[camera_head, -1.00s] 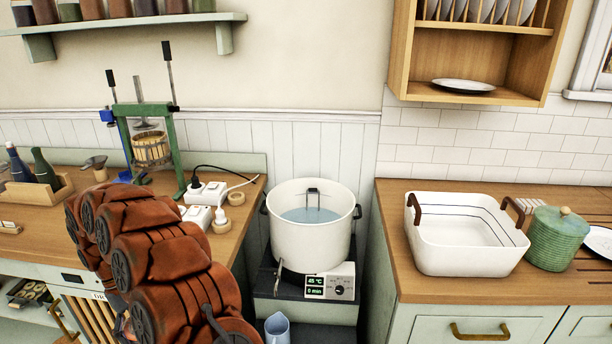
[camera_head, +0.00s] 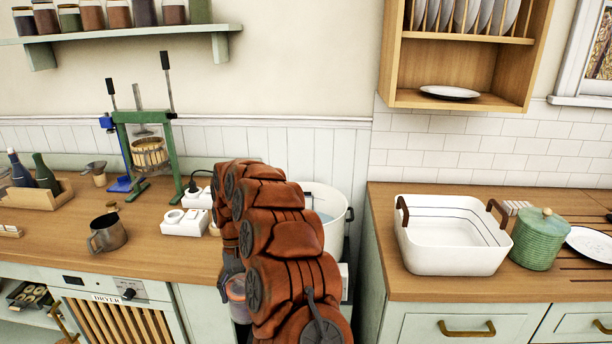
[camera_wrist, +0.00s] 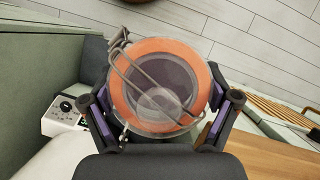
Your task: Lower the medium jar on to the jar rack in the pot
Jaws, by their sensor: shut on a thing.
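The medium jar (camera_wrist: 163,86) is a clear glass jar with an orange seal ring and a wire clasp. My gripper (camera_wrist: 160,105) is shut on it, one finger on each side, in the wrist view. In the head view, part of the jar (camera_head: 236,288) shows at the left of my arm, in front of the counter and below its top. The white pot (camera_head: 340,203) stands in the gap between the counters, with some water visible. My arm covers most of it. The jar rack is hidden. The jar is outside the pot.
The pot's heater panel (camera_wrist: 62,112) shows at left in the wrist view. White sockets (camera_head: 186,222) and a metal jug (camera_head: 107,234) are on the left counter (camera_head: 160,255). A white basin (camera_head: 452,250) and green crock (camera_head: 539,240) stand on the right counter.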

